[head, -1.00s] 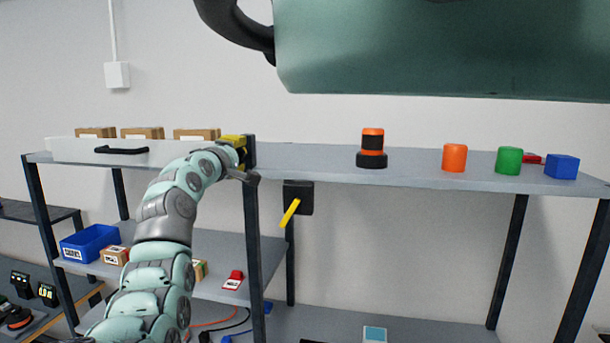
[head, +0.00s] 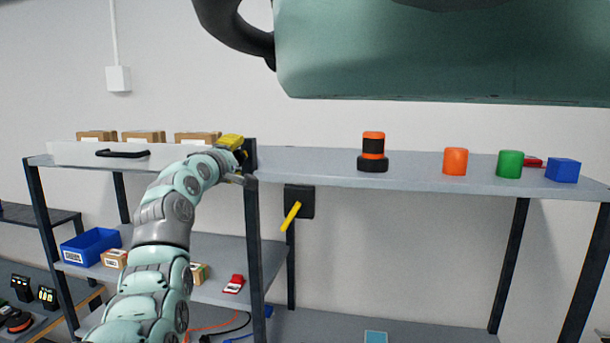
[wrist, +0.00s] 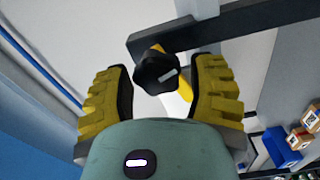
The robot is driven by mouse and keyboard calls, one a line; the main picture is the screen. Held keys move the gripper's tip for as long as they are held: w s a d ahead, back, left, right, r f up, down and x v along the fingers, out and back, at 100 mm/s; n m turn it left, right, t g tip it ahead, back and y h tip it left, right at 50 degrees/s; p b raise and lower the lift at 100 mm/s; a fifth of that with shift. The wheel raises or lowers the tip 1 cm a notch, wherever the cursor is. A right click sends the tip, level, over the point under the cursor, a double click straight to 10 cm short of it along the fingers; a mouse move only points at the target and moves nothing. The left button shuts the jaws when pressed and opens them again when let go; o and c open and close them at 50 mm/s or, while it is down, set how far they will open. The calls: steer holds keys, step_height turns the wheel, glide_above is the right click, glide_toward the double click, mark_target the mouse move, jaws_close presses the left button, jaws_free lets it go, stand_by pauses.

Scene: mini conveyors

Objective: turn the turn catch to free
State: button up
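The turn catch (wrist: 158,70) shows in the wrist view as a black lobed knob with a pale mark on its face and a yellow bar behind it. It sits beside a dark bracket (wrist: 215,27). My gripper (wrist: 160,88) is open, its two yellow-padded fingers on either side of the knob with a gap on each side. In the head view my gripper (head: 232,144) is at the right end of the white drawer front (head: 75,153), by a dark post block (head: 250,154). There the knob is hidden behind my gripper.
The shelf (head: 320,168) carries an orange-black beacon (head: 373,152), an orange cylinder (head: 455,161), a green cylinder (head: 510,164) and a blue cube (head: 563,170). A black box with a yellow lever (head: 291,216) is mounted under the shelf. A blue bin (head: 90,247) stands lower left.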

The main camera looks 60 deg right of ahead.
steer(key=shift+o, duration=1.1)
steer(key=shift+s+d, duration=0.1)
steer(key=shift+s, duration=0.05)
steer(key=shift+s, duration=0.1)
steer(key=v, duration=1.2)
steer(key=shift+c, duration=0.2)
